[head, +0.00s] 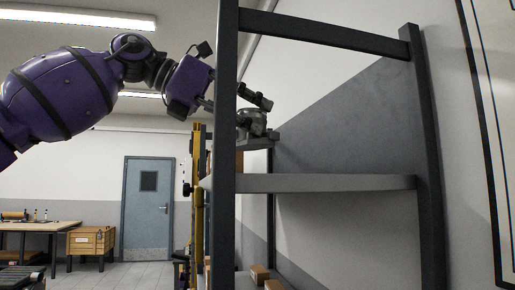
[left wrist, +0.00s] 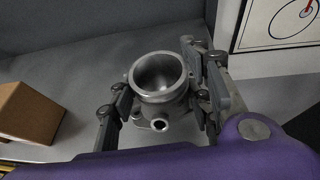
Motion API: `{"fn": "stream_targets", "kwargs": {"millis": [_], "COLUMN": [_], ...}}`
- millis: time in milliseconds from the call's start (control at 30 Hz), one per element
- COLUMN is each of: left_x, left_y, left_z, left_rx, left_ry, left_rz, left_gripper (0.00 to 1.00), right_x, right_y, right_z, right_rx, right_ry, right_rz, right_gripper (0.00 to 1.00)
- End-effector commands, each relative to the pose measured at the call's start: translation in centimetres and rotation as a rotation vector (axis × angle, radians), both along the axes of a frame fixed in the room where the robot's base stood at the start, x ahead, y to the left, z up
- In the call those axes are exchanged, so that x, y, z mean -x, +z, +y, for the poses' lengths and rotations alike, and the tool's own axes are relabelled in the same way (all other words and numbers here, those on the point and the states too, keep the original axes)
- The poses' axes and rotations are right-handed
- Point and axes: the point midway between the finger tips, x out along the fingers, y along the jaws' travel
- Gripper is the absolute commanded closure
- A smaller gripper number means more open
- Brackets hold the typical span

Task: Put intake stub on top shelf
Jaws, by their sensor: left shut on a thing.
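The intake stub (left wrist: 158,88) is a grey metal piece with a wide round mouth and a small bolt-hole lug. In the left wrist view it stands mouth-up between the fingers of my left gripper (left wrist: 160,100), which is shut on it. In the head view the left gripper (head: 252,108) reaches behind the front post, and the stub (head: 257,124) shows just right of that post. My right gripper is out of view.
A dark shelf post (head: 227,150) partly hides my left gripper. A brown box (left wrist: 28,112) sits left of the gripper on a grey surface (left wrist: 75,80). Small boxes (head: 262,274) lie low down.

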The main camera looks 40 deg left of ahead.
Motion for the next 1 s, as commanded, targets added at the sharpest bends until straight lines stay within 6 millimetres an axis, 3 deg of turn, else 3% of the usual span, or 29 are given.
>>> {"fn": "stream_targets", "kwargs": {"millis": [100, 300, 500, 867, 900, 1000], "left_x": [-0.6, -1.7, -1.4, -1.6, -1.6, -1.6], "left_y": [-0.9, -2.5, -4.7, -5.3, -5.4, -5.4], "left_z": [-0.6, -1.2, -1.1, -1.0, -1.0, -1.0], "left_rx": [0.001, 0.0, 0.003, 0.002, 0.001, 0.001], "left_ry": [-0.002, -0.002, -0.002, 0.0, 0.001, 0.001], "left_rz": [-0.004, -0.003, -0.009, -0.006, -0.003, -0.003], "left_gripper": [0.92, 0.92, 0.92, 0.92, 0.5, 0.36], "right_x": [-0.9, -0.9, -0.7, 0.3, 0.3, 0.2], "right_y": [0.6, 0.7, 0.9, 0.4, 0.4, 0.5], "right_z": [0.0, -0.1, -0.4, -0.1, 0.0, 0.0], "right_rx": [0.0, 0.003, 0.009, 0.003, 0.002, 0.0], "right_ry": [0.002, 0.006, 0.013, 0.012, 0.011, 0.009], "right_rz": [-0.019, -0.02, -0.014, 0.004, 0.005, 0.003], "right_gripper": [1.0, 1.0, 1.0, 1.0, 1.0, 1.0]}}
